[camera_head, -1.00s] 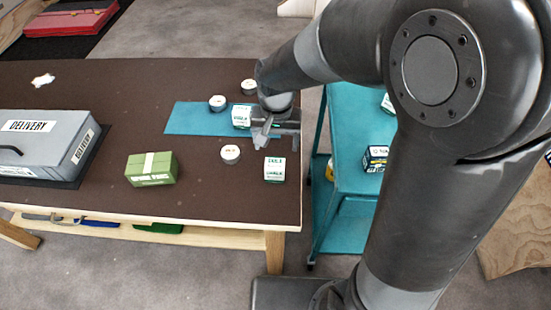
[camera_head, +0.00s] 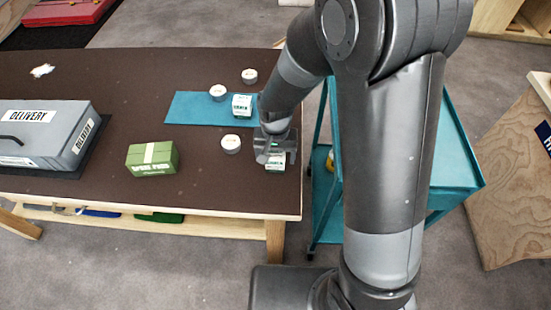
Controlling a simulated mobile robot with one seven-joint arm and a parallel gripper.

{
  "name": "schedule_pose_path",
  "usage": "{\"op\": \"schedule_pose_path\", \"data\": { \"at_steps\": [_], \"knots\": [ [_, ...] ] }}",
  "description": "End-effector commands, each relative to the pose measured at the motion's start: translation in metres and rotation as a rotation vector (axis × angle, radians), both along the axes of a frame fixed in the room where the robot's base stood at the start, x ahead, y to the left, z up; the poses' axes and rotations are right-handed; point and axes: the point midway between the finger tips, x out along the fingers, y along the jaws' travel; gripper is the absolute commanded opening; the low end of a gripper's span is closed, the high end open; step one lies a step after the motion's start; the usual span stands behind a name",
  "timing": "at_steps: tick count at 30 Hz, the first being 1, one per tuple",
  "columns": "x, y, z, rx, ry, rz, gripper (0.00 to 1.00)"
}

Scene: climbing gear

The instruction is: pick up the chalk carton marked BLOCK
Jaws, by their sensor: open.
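Two small white cartons with green print are on the brown table. One carton (camera_head: 242,106) sits on the teal mat (camera_head: 190,108). The other carton (camera_head: 276,166) stands near the table's right edge, partly hidden by my gripper (camera_head: 271,153). The print on both is too small to read, so I cannot tell which is marked BLOCK. My gripper is open, pointing down over the right-edge carton. I cannot tell whether its fingers are around the carton or just above it.
White tape rolls stand nearby: one left of my gripper (camera_head: 231,143), one on the mat (camera_head: 218,92) and one behind it (camera_head: 249,76). A green box (camera_head: 152,158) and a grey DELIVERY case (camera_head: 40,132) are further left. A teal cart (camera_head: 455,170) stands right of the table.

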Motion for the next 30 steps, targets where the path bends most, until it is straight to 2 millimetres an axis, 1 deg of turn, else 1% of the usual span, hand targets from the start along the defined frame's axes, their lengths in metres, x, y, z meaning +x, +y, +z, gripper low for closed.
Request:
{"op": "schedule_pose_path", "data": {
  "at_steps": [3,8,9,27,30],
  "knots": [
    [0.0000,0.0000,-0.0038,0.000,0.000,0.000,0.76],
    [0.0001,0.0000,-0.0036,0.000,-0.001,0.000,0.76],
    [0.0001,0.0000,-0.0036,0.000,-0.001,0.000,0.75],
    [0.0002,0.0000,-0.0033,0.000,-0.001,0.000,0.26],
    [0.0003,0.0000,-0.0032,0.000,-0.001,0.000,0.26]
  ]
}}
